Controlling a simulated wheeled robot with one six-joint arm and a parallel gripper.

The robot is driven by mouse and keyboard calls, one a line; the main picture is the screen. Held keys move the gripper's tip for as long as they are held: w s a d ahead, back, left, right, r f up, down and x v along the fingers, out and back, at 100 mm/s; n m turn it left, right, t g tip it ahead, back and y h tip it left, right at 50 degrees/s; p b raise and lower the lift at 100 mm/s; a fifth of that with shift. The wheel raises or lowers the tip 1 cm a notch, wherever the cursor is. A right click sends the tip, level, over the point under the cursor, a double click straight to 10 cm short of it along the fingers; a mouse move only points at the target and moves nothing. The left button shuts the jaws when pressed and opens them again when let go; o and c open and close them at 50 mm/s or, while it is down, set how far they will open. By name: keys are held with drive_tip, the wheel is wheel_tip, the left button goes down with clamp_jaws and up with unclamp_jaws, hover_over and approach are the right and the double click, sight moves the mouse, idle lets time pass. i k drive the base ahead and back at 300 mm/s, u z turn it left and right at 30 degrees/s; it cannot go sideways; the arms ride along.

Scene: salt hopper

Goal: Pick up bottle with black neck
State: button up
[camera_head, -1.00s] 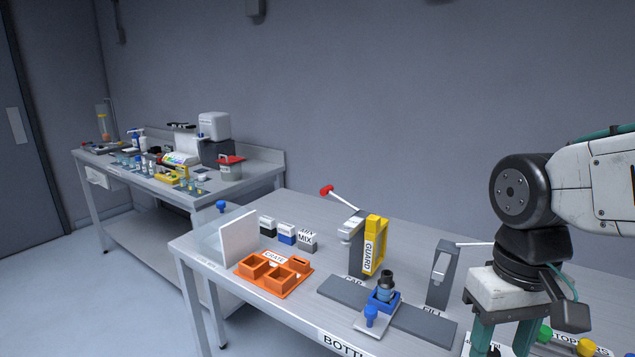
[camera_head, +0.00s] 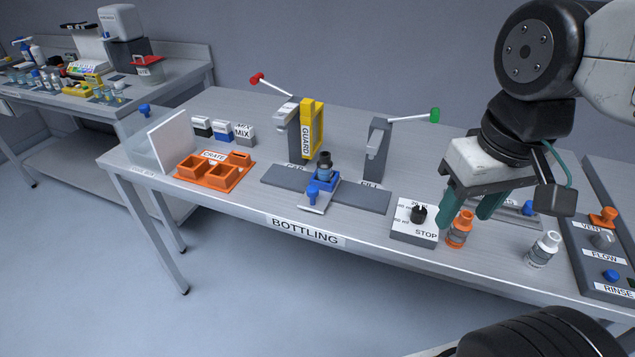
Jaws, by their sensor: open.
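The bottle with the black neck (camera_head: 324,166) stands upright in a blue holder (camera_head: 321,185) on the grey slide of the bottling bench. Its lower part is hidden by the holder. My gripper (camera_head: 466,212) is open and empty, pointing down, well to the right of this bottle. Its two teal fingers hang by a bottle with an orange neck (camera_head: 459,233). I cannot tell whether the fingers are around that bottle or behind it.
A yellow guard (camera_head: 312,128) and a red-tipped lever stand behind the black-necked bottle. A grey fill post (camera_head: 377,150) stands to its right, an orange crate (camera_head: 214,178) to its left. A dial box (camera_head: 413,232) and a white-necked bottle (camera_head: 543,250) sit near the front edge.

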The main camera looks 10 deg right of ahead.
sight(324, 167)
drive_tip(key=z, duration=2.9)
drive_tip(key=k, duration=2)
drive_tip(key=u, duration=1.85)
drive_tip(key=i, duration=0.5)
drive_tip(key=z, duration=0.1)
